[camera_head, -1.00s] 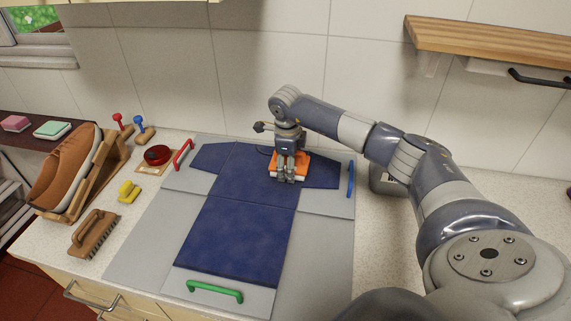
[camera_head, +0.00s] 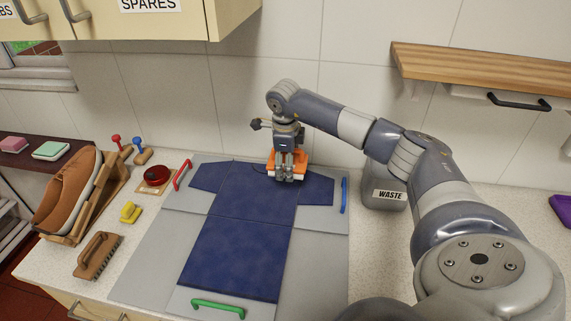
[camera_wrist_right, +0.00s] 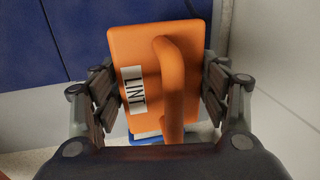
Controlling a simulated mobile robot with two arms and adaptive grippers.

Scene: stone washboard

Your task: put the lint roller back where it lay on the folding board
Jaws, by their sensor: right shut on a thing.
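The lint roller is an orange block with an arched orange handle and a white LINT label. It fills the middle of the right wrist view (camera_wrist_right: 140,50). My right gripper (camera_head: 287,178) is shut on it, with a finger on each side of the block. In the head view the orange lint roller (camera_head: 272,161) shows behind the fingers, over the far edge of the grey folding board (camera_head: 150,262), near the collar of the blue shirt (camera_head: 243,225). I cannot tell whether its underside touches anything. My left gripper is not in view.
A red handle (camera_head: 182,175), blue handle (camera_head: 344,195) and green handle (camera_head: 218,309) stand on the board. A WASTE bin (camera_head: 385,199) is right of it. A brush (camera_head: 98,255), yellow object (camera_head: 130,212) and shoe on a stand (camera_head: 68,195) are left. A wooden shelf (camera_head: 480,70) hangs above right.

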